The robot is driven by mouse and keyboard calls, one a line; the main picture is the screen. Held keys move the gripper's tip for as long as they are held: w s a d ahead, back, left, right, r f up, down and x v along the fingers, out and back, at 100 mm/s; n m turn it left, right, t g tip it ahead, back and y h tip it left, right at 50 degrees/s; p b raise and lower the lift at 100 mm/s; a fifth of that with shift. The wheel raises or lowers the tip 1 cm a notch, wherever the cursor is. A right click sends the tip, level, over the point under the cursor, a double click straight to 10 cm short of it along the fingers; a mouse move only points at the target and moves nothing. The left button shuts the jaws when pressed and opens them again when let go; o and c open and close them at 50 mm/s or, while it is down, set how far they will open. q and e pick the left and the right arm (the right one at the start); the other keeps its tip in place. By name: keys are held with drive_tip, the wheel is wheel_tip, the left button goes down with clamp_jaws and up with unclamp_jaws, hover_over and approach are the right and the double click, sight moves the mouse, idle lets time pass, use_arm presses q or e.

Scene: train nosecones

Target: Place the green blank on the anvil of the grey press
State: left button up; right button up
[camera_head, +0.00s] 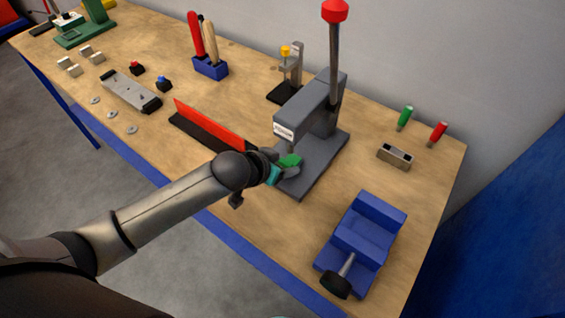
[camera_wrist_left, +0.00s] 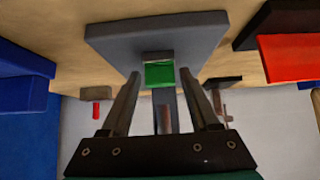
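The grey press (camera_head: 309,108) stands near the middle of the bench, with its red-knobbed lever upright. The green blank (camera_head: 290,160) is under the press's ram, above the base plate. In the left wrist view the blank (camera_wrist_left: 160,75) lies against a small grey-brown block (camera_wrist_left: 158,57), which looks like the anvil; I cannot tell how fully it rests there. My left gripper (camera_head: 284,170) is at the front of the press. Its fingers stand apart, with a visible gap on each side of the blank. My right gripper is not in view.
A blue vise (camera_head: 364,240) stands to the right. A red and black angled bar (camera_head: 212,125) lies left of my gripper. A small metal block (camera_head: 396,155) and green and red handled tools (camera_head: 437,133) are at the back right. Bare bench lies between the press and vise.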

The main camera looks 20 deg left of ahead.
use_arm(q)
drive_tip(key=shift+o, duration=0.7)
drive_tip(key=shift+r, duration=0.2)
drive_tip(key=p+v, duration=0.2)
drive_tip(key=v, duration=1)
